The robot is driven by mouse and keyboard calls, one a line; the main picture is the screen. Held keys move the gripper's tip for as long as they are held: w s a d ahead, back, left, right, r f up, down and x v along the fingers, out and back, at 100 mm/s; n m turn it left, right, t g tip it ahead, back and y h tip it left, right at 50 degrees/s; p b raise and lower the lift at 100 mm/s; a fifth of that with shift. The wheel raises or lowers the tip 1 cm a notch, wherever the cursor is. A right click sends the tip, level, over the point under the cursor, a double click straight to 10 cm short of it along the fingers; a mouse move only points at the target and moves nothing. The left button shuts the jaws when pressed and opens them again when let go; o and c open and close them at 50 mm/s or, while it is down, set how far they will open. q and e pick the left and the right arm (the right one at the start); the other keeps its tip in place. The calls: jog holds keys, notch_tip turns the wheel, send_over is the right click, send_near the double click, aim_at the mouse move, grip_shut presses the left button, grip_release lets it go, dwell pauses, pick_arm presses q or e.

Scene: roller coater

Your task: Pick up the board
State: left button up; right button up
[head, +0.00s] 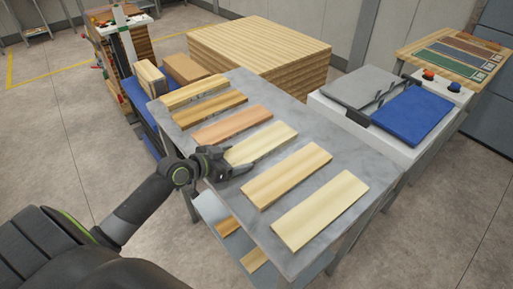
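Several light wooden boards lie side by side in a row on a grey metal table (347,163). My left gripper (238,158) is at the left end of a pale board (262,142) in the middle of the row. Its fingers look spread apart, and it partly hides that end of the board. I cannot tell whether the fingers touch the board. An orange-brown board (232,124) lies behind it, and a tan board (287,176) and a pale yellow board (320,209) lie in front. My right gripper is out of view.
A large stack of wood panels (258,52) stands behind the table. A white machine with a blue panel (412,114) stands to the right. A lower shelf (213,207) holds more wood pieces. A loaded cart (122,42) is at the back left.

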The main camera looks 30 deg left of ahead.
pick_arm(q)
jog(key=c, duration=0.3)
jog(key=shift+r, duration=0.1)
